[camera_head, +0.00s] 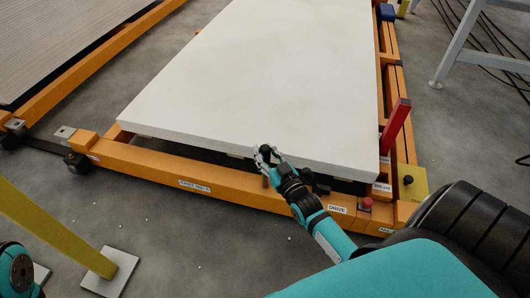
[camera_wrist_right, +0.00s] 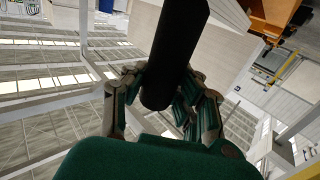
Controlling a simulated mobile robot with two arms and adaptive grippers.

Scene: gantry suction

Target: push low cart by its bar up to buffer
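A low orange frame (camera_head: 235,192) carries a large white slab (camera_head: 260,75); I cannot tell whether it is the low cart. My right gripper (camera_head: 267,155) is at its near edge, with its fingers on both sides of a black upright handle. In the right wrist view the black round bar (camera_wrist_right: 176,45) runs between the fingers of the right gripper (camera_wrist_right: 165,85), its blunt end towards the palm. Whether the fingers press on it is unclear. Part of my left arm shows at the lower left, but its gripper is out of view. I cannot make out a buffer for certain.
A red post (camera_head: 397,122) and a yellow plate (camera_head: 411,184) with a black knob stand at the right corner. A red button (camera_head: 366,203) is beside the DRIVE label. A yellow post (camera_head: 45,220) stands at lower left. Cables (camera_head: 490,40) lie at upper right.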

